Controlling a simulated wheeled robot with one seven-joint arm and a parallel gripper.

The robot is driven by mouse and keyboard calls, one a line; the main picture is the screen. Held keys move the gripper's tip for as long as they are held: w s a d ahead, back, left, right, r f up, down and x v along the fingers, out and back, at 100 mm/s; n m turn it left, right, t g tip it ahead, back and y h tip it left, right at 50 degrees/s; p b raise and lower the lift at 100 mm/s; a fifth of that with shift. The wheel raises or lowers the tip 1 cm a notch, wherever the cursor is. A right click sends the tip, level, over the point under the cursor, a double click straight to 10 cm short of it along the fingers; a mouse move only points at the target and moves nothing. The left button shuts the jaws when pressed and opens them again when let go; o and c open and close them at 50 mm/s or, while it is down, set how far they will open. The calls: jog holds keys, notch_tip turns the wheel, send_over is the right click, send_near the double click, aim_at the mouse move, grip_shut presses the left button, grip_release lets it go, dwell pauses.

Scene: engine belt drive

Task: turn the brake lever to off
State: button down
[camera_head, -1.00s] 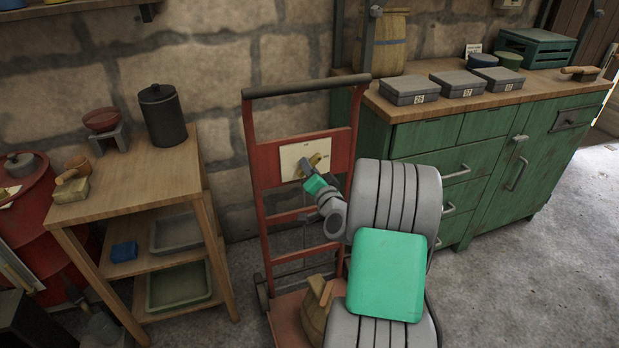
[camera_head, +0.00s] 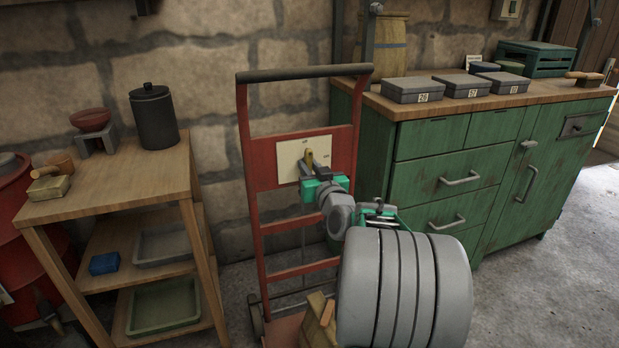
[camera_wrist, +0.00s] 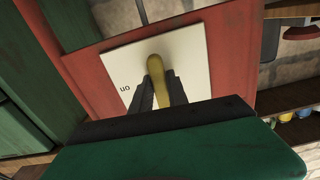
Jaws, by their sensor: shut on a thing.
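The brake lever (camera_head: 308,158) is a small brass-yellow handle on a cream plate (camera_head: 291,162) fixed to the red hand truck (camera_head: 268,165). In the head view the lever points nearly straight up. My gripper (camera_head: 311,172) is at the plate, its dark fingers around the lever. In the wrist view the lever (camera_wrist: 158,78) stands between the two fingers of my gripper (camera_wrist: 160,90), which are shut on it. The letters "on" show on the left part of the plate (camera_wrist: 117,75) in the wrist view. The off marking cannot be made out.
A wooden side table (camera_head: 120,190) with a dark canister (camera_head: 154,118) stands to the left. A green cabinet (camera_head: 450,170) with grey boxes (camera_head: 412,89) on top stands close on the right. Stone wall lies behind the hand truck.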

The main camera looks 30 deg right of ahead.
jog(key=shift+n+b, duration=0.3)
jog(key=shift+b, duration=0.05)
dwell(0.3)
jog(key=c, duration=1.3)
grip_release()
jog(key=shift+s+r, duration=0.1)
jog(key=shift+s, duration=0.3)
jog(key=p+v, duration=0.1)
jog(key=v, duration=0.6)
jog(key=shift+a, duration=0.1)
